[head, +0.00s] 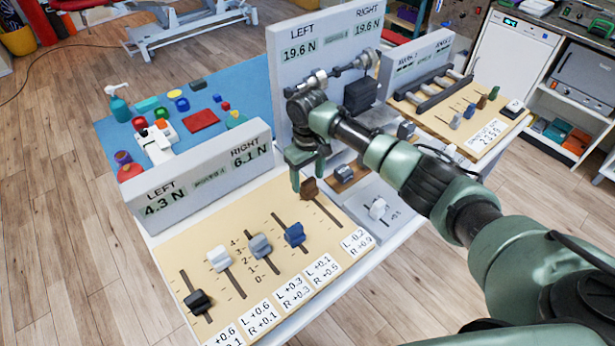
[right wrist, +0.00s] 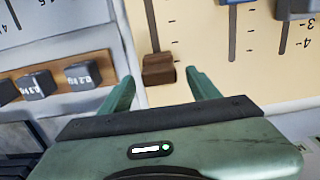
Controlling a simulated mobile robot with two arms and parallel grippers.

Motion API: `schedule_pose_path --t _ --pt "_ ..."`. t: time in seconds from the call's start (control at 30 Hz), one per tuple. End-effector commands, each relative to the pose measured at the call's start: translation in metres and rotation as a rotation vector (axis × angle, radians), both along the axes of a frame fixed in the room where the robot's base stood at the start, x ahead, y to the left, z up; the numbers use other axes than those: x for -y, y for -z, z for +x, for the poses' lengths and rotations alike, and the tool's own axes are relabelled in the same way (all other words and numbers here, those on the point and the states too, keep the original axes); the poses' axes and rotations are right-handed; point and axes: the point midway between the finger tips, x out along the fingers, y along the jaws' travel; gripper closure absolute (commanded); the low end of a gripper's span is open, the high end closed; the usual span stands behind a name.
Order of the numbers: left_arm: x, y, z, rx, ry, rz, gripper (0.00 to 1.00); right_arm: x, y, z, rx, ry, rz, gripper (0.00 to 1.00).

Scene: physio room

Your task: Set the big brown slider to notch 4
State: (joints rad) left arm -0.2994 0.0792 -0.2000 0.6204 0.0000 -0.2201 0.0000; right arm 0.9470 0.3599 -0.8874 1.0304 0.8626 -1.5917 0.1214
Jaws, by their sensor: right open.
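The big brown slider (head: 309,187) is on the front beige panel (head: 330,228), in the rightmost slot. It is near the far end of that slot, beside small tick marks; I cannot read its exact notch. In the right wrist view the brown slider (right wrist: 158,72) lies between and just past the fingertips. My right gripper (head: 297,178) is open at the slider, fingers pointing down, with no clear grip on it. In the right wrist view its two fingers (right wrist: 160,82) are spread apart. My left gripper is not in view.
Blue (head: 294,235), grey (head: 260,246), white (head: 220,258) and black (head: 198,301) sliders stand left of it. The front display (head: 200,178) reads left 4.3 N, right 6.1 N. Behind stand a taller display (head: 322,60) and weight blocks (right wrist: 82,75).

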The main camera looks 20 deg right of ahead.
Motion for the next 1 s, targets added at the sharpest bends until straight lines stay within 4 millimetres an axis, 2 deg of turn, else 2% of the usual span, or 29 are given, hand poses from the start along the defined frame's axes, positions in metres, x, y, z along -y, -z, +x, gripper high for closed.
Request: schedule_pose_path --t 0.3,0.5,1.0 --pt "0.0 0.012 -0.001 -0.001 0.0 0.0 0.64 0.0 -0.048 0.002 0.005 -0.001 0.001 0.38" --pt "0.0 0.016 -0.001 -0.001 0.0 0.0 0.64 -0.001 -0.071 0.003 0.003 0.0 0.0 0.38" --pt "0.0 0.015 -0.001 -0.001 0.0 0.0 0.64 -0.001 -0.075 0.002 0.001 0.0 0.0 0.38"
